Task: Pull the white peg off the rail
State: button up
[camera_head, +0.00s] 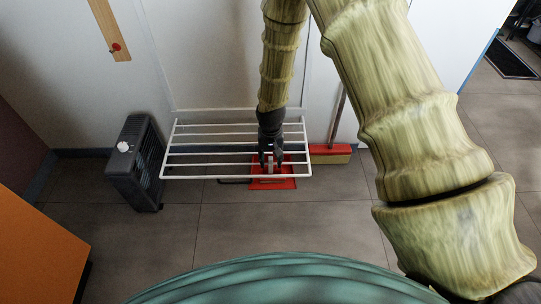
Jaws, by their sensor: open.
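A white rack (215,178) with several parallel rails stands out from the wall in the middle of the view. My gripper (270,166) reaches down from above at the rack's right half, near its front rail. Its dark fingers are open. A small pale piece (269,169), which looks like the white peg, shows between the fingertips at the front rail. The fingers hide part of it, and I cannot tell whether they touch it.
A red dustpan (287,183) lies on the floor below the rack. A red broom (332,150) leans at the right. A dark heater (137,165) stands close to the rack's left side. An orange panel (35,240) is at lower left. The floor in front is clear.

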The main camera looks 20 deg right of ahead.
grip_shut()
jog(key=shift+r, duration=0.2)
dwell(0.3)
jog(key=shift+r+p, duration=3.4)
jog(key=shift+r, duration=0.1)
